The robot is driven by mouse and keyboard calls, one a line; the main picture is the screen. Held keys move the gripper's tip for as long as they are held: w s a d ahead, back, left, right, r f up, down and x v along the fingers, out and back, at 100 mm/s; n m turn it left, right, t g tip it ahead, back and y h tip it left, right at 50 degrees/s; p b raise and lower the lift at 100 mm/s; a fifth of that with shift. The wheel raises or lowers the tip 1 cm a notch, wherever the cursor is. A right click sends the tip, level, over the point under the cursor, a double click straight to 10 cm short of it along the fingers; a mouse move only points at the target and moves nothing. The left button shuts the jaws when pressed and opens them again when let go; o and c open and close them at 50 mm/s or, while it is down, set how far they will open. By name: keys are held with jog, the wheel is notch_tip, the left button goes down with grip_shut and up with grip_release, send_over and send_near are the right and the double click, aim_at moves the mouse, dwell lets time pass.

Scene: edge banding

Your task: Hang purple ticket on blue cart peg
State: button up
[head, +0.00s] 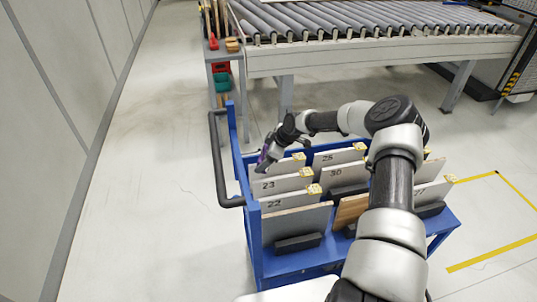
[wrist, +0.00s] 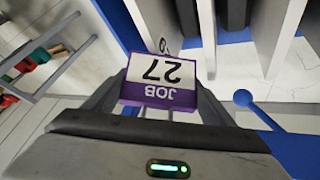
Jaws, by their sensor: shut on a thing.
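The purple and white ticket reading JOB 27 (wrist: 160,82) is held between the fingers of my gripper (wrist: 158,97) in the wrist view, its print upside down. In the head view, my gripper (head: 268,155) is over the left end of the blue cart (head: 240,150), with a bit of purple at its tip. A blue peg with a round ball end (wrist: 243,97) shows right of the ticket in the wrist view, apart from it. I cannot make out the peg in the head view.
Upright numbered panels (head: 290,222) with yellow tags stand in the cart's slots below and right of my gripper. A dark handle (head: 219,160) is on the cart's left end. A roller conveyor (head: 370,40) stands behind. The floor at left is clear.

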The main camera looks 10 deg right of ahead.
jog(key=a, duration=0.2)
jog(key=a+f, duration=0.1)
jog(key=a, duration=0.1)
jog(key=shift+a+f, duration=0.1)
jog(key=shift+a, duration=0.2)
dwell(0.5)
dwell(0.5)
jog(key=o, duration=1.1)
